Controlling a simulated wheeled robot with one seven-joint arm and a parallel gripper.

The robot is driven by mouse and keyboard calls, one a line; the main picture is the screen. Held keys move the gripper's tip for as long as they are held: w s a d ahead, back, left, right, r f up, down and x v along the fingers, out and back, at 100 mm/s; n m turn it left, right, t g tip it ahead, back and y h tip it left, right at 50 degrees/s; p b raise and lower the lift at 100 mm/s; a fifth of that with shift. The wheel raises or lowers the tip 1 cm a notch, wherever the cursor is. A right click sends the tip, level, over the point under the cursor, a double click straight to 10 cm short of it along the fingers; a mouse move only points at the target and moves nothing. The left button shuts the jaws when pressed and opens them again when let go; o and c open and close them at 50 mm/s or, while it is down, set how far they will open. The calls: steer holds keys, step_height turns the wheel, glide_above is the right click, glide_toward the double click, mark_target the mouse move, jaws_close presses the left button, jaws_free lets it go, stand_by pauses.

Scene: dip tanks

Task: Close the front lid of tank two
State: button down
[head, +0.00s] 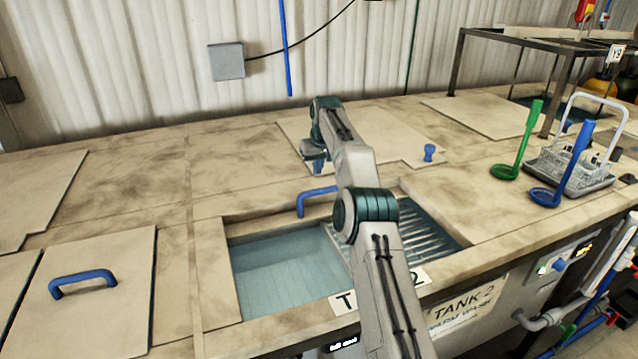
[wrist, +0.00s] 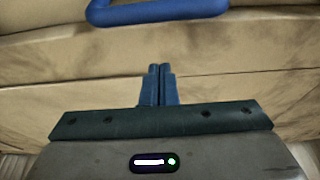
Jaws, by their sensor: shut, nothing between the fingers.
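Tank two (head: 285,265) is open at the front in the head view. Blue-green liquid shows at the left of the opening and a ribbed metal rack (head: 425,235) at the right. A blue bar handle (head: 301,203) stands at the opening's back edge, apparently on the front lid; little of the lid's face shows, so its exact tilt is unclear. My gripper (head: 318,172) is above the counter just behind this handle, shut and empty. In the wrist view, the closed fingertips (wrist: 160,68) point towards a beige surface, with the blue handle (wrist: 158,12) beyond them, apart.
A closed lid with a blue handle (head: 82,282) lies at the left. A blue knob (head: 428,152) stands on the counter behind the tank. Green (head: 520,150) and blue (head: 570,170) hooked tools and a wire basket (head: 570,175) sit to the right. My arm crosses the opening.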

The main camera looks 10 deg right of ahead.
steer(key=p+x, duration=0.1)
steer(key=x, duration=0.5)
steer(key=shift+s+a, duration=0.1)
steer(key=shift+s+r, duration=0.1)
steer(key=shift+r, duration=0.05)
steer(key=shift+s+r+b, duration=0.2)
steer(key=shift+s+b, duration=0.2)
steer(key=shift+s, duration=0.15)
steer(key=shift+s+d+r, duration=0.1)
steer(key=shift+s+d, duration=0.1)
steer(key=shift+s, duration=0.45)
steer(key=shift+s+d+r, duration=0.1)
steer(key=shift+s+d, duration=0.1)
steer(key=shift+s, duration=0.45)
